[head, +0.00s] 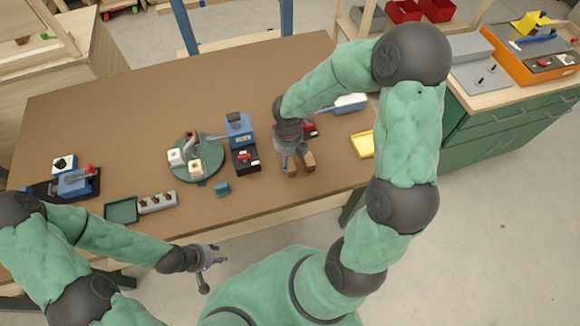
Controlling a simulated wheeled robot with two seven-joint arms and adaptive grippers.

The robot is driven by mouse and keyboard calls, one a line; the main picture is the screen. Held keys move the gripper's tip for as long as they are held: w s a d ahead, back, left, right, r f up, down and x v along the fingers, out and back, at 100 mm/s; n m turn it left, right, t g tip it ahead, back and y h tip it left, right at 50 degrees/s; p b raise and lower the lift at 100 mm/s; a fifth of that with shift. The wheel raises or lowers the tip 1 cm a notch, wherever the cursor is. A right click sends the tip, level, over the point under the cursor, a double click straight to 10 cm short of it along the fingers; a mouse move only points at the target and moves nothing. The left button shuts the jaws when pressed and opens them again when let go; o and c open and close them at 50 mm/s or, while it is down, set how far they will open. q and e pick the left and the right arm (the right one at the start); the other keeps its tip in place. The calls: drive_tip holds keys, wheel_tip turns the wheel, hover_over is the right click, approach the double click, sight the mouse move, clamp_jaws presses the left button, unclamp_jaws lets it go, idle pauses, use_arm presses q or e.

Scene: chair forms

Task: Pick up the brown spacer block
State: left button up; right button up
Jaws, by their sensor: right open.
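Two small brown block-like pieces, one on the left (291,167) and one on the right (309,161), show just below my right gripper (299,158) near the table's front edge. I cannot tell whether they are separate blocks or parts of one brown spacer block. My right gripper is open and points down at them, its fingers partly hidden. Whether it touches them is unclear. My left gripper (213,274) is open and empty, in front of the table's front edge.
On the brown table (120,110) are a green round plate (207,165) with white blocks, a blue clamp (239,128), a teal block (222,188), a green tray (121,211), a grey holder (157,202) and a yellow tray (362,144). The table's back left is clear.

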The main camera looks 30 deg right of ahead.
sight(290, 167)
wheel_tip(290, 167, down, 5)
drive_tip(key=b, duration=0.2)
drive_tip(key=shift+a+b, duration=0.1)
drive_tip(key=shift+b, duration=0.25)
drive_tip(key=shift+r, duration=0.1)
drive_tip(key=shift+c, duration=0.5)
drive_tip(key=c, duration=1.1)
